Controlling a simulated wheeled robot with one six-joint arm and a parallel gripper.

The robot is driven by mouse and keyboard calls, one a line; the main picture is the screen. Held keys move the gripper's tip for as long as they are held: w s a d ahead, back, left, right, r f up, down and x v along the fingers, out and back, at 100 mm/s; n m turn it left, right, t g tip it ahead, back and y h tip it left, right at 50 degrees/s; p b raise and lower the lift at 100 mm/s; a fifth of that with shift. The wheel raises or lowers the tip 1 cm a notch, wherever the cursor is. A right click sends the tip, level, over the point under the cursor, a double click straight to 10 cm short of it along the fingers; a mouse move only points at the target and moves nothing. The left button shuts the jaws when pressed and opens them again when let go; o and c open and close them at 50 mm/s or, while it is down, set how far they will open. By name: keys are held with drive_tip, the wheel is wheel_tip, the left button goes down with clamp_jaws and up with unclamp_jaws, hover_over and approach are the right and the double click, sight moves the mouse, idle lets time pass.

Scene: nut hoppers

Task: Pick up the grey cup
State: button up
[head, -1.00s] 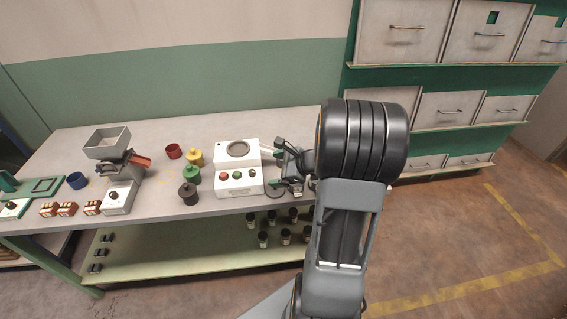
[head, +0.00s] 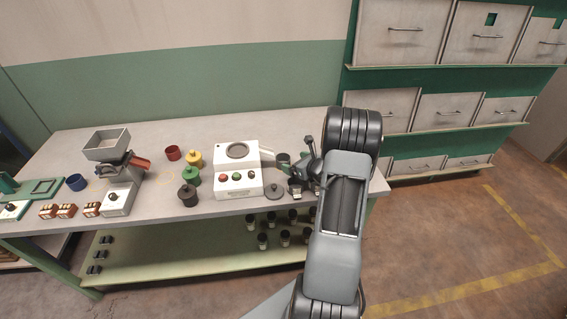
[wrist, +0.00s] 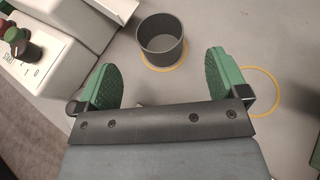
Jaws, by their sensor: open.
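The grey cup (wrist: 161,44) stands upright and open-topped on a yellow ring in the wrist view, and looks empty. In the head view the grey cup (head: 283,159) shows just right of the white machine's spout. My gripper (wrist: 160,66) is open, its two green fingers spread wide with nothing between them. The cup is just ahead of the fingertips, roughly centred between them and apart from both. In the head view my gripper (head: 298,168) is low over the bench beside the cup, partly hidden by my arm.
The white machine (head: 237,182) with buttons stands close left of the cup. A dark grey lid-like disc (head: 274,191) lies in front of it. Yellow (head: 194,157), green (head: 191,175) and dark (head: 188,195) lidded pots stand farther left. An empty yellow ring (wrist: 262,91) lies right of my gripper.

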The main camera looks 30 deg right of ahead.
sight(279, 157)
drive_tip(key=shift+x, duration=2.75)
drive_tip(key=shift+c, duration=0.4)
drive_tip(key=c, duration=0.9)
